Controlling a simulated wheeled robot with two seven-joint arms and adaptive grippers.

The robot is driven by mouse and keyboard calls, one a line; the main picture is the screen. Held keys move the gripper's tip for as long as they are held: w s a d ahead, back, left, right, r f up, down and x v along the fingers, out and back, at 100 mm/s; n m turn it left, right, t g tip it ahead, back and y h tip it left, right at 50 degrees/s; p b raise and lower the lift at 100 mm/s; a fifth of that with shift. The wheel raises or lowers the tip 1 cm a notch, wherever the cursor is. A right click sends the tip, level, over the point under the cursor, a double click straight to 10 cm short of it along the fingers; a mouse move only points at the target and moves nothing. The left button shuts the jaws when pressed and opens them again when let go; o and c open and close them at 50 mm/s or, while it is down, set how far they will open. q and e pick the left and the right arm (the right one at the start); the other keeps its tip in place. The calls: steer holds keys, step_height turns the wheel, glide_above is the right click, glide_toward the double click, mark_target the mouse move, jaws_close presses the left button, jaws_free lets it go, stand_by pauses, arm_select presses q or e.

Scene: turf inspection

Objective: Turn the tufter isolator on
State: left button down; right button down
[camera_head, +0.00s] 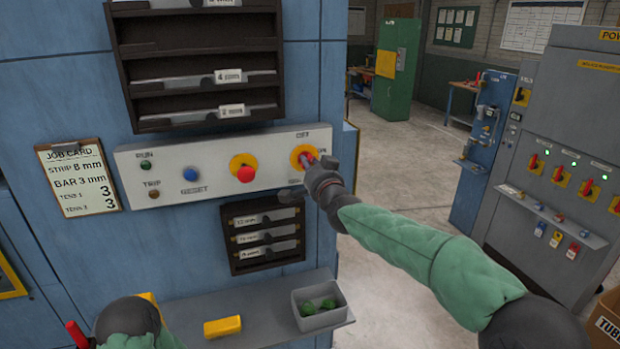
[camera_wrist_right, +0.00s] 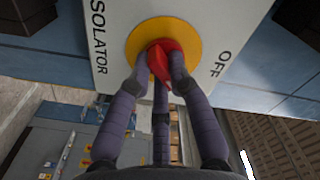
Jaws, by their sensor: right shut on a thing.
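The isolator is a red rotary handle (camera_wrist_right: 158,62) on a yellow disc (camera_wrist_right: 137,45), at the right end of the grey control panel (camera_head: 210,172). In the head view its yellow disc (camera_head: 298,151) shows below the OFF label, with another label partly hidden at its right. In the right wrist view, OFF is right of the disc and ISOLATOR left. My right gripper (camera_head: 321,168) is shut on the handle, its dark fingers around it. They hide part of the handle, so I cannot tell its exact angle.
The panel also has a red button (camera_head: 245,174) on yellow, a blue reset button (camera_head: 190,174) and two lamps. Label racks sit above and below. A shelf holds a yellow block (camera_head: 222,326) and a grey bin (camera_head: 320,319). Open floor lies right of the machine.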

steer(key=m+b, duration=0.4)
steer(key=m, duration=0.4)
steer(key=shift+a+f+m+b, duration=0.1)
steer(key=shift+a+m+b, duration=0.05)
steer(key=shift+m+b, duration=0.25)
stand_by(0.4)
steer(key=c, duration=1.1)
jaws_free()
steer(key=shift+c, duration=0.2)
steer(key=shift+s, duration=0.1)
steer(key=v, duration=1.2)
